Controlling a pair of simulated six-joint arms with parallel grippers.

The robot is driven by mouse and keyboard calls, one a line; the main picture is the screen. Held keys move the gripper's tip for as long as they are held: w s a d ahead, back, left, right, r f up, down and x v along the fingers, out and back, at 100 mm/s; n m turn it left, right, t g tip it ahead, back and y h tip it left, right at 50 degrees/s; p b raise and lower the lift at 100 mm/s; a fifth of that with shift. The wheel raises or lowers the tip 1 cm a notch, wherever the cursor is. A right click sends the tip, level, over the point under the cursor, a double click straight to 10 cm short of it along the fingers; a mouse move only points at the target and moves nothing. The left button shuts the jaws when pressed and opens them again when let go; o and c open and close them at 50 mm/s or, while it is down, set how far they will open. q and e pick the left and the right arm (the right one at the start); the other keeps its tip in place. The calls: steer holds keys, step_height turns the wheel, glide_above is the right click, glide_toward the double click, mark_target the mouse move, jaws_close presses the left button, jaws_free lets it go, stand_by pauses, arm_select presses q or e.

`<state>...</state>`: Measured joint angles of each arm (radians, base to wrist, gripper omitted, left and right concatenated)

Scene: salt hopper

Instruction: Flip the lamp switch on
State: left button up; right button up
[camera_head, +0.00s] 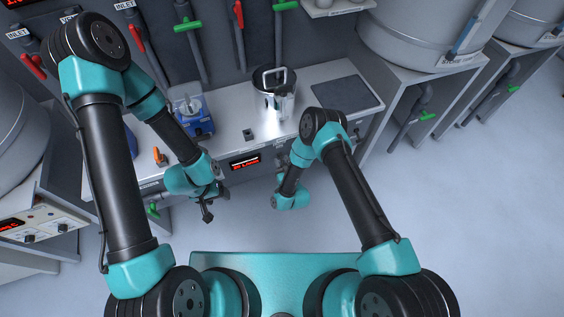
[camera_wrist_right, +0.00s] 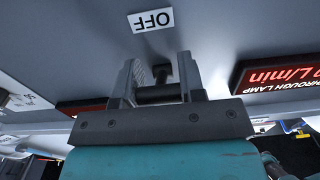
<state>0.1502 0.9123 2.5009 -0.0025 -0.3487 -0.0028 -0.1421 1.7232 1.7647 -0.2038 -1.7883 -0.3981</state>
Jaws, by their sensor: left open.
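An OFF label (camera_wrist_right: 151,19) appears upside down on the grey panel in the right wrist view. A small dark part, possibly the lamp switch (camera_wrist_right: 160,70), shows below it between the fingers of my right gripper (camera_wrist_right: 161,80). The fingers stand apart with a dark round bar across the gap. I cannot tell whether they grip it. In the head view the right gripper's fingers are hidden behind my wrist, near the console front. My left gripper (camera_head: 207,208) is open and empty in front of the console (camera_head: 228,140). The switch is not visible in the head view.
A red-lit display (camera_head: 245,162) is on the console front; it also shows beside the right gripper in the right wrist view (camera_wrist_right: 280,76). A metal pot (camera_head: 275,101) and a blue device (camera_head: 192,115) stand on top. Pipes with red and green handles line the back wall.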

steer(key=c, duration=0.4)
steer(key=shift+c, duration=0.2)
steer(key=shift+r+g, duration=0.15)
steer(key=shift+g, duration=0.25)
steer(key=g, duration=0.1)
steer(key=r+g+h, duration=0.1)
steer(key=g, duration=0.1)
steer(key=shift+s+r+g+h, duration=0.1)
steer(key=shift+s+g+h, duration=0.1)
steer(key=shift+g+h, duration=0.1)
steer(key=shift+r+g+h, duration=0.35)
steer(key=shift+g+h, duration=0.15)
steer(key=shift+g, duration=0.75)
steer(key=shift+r+g+h, duration=0.3)
steer(key=shift+g+h, duration=0.2)
steer(key=shift+g, duration=0.75)
steer(key=o, duration=0.9)
steer(key=shift+o, duration=0.2)
steer(key=shift+r, duration=0.1)
